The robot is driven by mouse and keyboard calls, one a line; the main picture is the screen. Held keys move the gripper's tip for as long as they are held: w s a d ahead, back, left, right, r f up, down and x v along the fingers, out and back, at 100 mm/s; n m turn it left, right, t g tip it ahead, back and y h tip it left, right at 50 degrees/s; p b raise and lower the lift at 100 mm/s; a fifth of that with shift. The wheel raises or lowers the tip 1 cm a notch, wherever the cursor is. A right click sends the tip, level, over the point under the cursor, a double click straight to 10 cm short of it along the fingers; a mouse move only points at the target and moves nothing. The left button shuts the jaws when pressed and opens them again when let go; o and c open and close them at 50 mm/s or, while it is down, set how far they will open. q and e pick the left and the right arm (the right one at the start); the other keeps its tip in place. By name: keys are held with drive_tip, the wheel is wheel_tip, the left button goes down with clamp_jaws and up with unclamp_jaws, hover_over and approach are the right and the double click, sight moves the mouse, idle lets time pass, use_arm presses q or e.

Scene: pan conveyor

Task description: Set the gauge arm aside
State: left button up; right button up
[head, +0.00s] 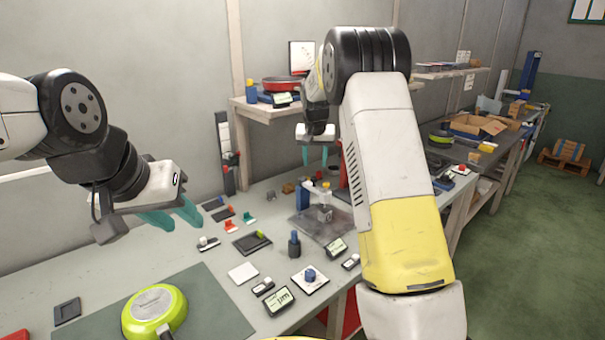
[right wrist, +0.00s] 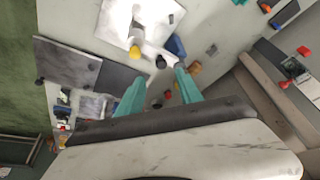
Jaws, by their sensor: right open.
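The gauge arm appears to be the white arm (head: 318,187) on a blue post (head: 303,197), standing over a grey metal plate (head: 300,226) in the head view. In the right wrist view a white arm (right wrist: 150,47) with a yellow end and black knobs shows just beyond the fingertips. My right gripper (head: 315,155) is open and empty, above and behind the gauge. In the right wrist view its teal fingers (right wrist: 160,82) point at the arm, apart from each other. My left gripper (head: 174,216) hangs over the bench at left, its fingers apart and empty.
A green pan (head: 154,308) lies on a dark mat (head: 215,304) at front left. Small gauges, a blue-topped dial block (head: 310,278) and a dark bottle (head: 294,244) crowd the bench front. A shelf with a red pan (head: 283,83) stands behind.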

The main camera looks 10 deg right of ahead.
sight(314, 178)
drive_tip(key=x, duration=0.8)
drive_tip(key=shift+w+a+f, duration=0.1)
drive_tip(key=shift+w+f, duration=0.05)
drive_tip(key=shift+w, duration=0.1)
clamp_jaws()
idle(1.1)
